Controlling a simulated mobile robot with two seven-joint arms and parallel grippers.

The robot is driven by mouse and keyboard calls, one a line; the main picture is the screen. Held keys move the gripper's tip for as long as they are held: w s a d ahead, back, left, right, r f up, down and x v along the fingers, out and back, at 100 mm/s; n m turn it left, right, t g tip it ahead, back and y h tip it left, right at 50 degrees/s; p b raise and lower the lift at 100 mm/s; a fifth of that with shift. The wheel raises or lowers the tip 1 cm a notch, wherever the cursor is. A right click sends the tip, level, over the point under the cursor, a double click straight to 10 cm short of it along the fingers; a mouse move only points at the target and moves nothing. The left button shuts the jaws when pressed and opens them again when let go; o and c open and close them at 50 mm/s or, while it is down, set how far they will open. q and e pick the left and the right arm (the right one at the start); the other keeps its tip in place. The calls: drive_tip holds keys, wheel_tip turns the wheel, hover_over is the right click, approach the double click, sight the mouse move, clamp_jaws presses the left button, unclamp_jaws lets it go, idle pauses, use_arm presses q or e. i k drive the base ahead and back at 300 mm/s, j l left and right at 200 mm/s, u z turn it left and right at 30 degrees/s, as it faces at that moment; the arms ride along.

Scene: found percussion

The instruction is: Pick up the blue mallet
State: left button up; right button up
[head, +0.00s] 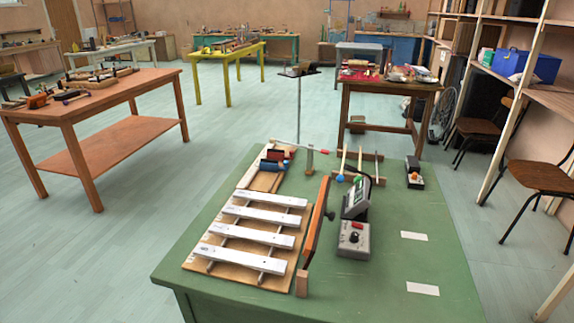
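The blue mallet (340,178) shows as a small round blue head with a thin pale stick. It lies on a low wooden rack (368,155) towards the back of the green table, head towards me. Neither of my grippers is in view, and nothing is seen touching the mallet.
On the green table (400,270), white bars (255,218) lie left of an upright orange panel (314,222). A grey box (353,240) and a dark device with a display (357,200) stand in front of the rack. The table's right side is mostly clear.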

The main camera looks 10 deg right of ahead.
sight(343, 161)
drive_tip(key=j+u, duration=0.2)
drive_tip(key=u, duration=2.25)
drive_tip(key=i+j+z, duration=0.1)
drive_tip(key=i+z, duration=0.15)
drive_tip(key=i, duration=0.8)
drive_tip(key=i+z, duration=0.3)
drive_tip(key=i, duration=0.2)
drive_tip(key=i+j+z, duration=0.1)
drive_tip(key=i+z, duration=0.2)
drive_tip(key=i, duration=0.25)
drive_tip(key=i+z, duration=0.9)
drive_tip(key=i+l+z, duration=0.1)
drive_tip(key=i+z, duration=1.25)
drive_tip(key=i, duration=0.5)
drive_tip(key=i+z, duration=0.15)
drive_tip(key=i, duration=0.4)
drive_tip(key=i+j+z, duration=0.15)
drive_tip(key=i, duration=0.45)
